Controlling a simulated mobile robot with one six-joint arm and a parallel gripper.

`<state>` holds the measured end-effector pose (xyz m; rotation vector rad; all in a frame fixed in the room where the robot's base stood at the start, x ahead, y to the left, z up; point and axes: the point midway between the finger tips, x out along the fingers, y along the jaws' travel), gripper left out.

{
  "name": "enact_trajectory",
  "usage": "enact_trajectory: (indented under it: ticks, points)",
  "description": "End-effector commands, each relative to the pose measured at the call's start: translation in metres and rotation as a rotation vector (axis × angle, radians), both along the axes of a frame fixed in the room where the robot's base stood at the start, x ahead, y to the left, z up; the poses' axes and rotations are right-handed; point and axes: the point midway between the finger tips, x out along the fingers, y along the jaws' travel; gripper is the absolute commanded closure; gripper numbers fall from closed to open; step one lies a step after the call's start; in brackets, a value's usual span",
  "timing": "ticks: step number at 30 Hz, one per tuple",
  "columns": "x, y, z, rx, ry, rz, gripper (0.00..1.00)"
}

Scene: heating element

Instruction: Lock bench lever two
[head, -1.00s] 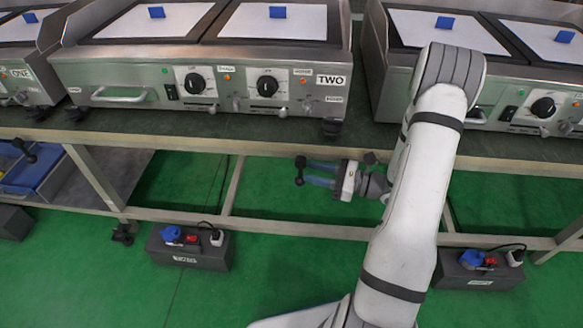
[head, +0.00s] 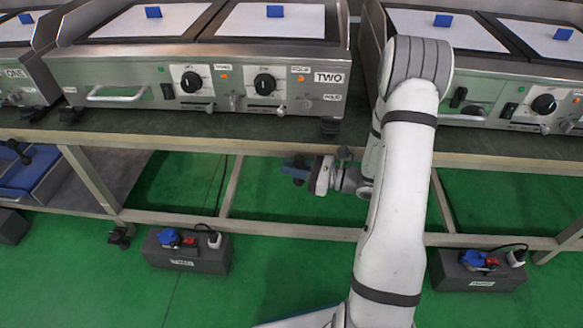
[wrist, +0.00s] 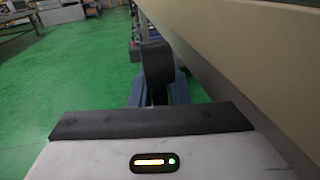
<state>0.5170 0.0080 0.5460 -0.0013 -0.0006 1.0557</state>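In the head view my gripper (head: 292,169) is below the front edge of the bench, under the griddle marked TWO (head: 300,60). Its blue fingers point left and are spread apart. In the wrist view a black lever knob (wrist: 156,62) stands ahead, with a blue finger on each side of its lower part. Whether the fingers touch it is hard to tell. In the head view small dark bits of the lever show at the fingertips; the rest is hidden by the gripper.
The bench edge (head: 240,148) runs just above my gripper, and its underside fills the right of the wrist view. A lower rail (head: 270,228) crosses below. Dark power boxes (head: 185,252) stand on the green floor. Another black lever (head: 16,152) is at far left.

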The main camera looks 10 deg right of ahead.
Motion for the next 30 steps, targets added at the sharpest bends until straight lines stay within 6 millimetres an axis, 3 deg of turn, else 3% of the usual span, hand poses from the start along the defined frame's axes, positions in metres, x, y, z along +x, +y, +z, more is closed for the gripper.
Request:
enact_trajectory:
  ticks: [6, 30]
  points:
    - [0.0000, 0.0004, -0.0001, 0.000, 0.000, 0.001, 1.00]
    - [-0.0005, -0.0006, -0.0012, -0.061, 0.021, 0.002, 1.00]
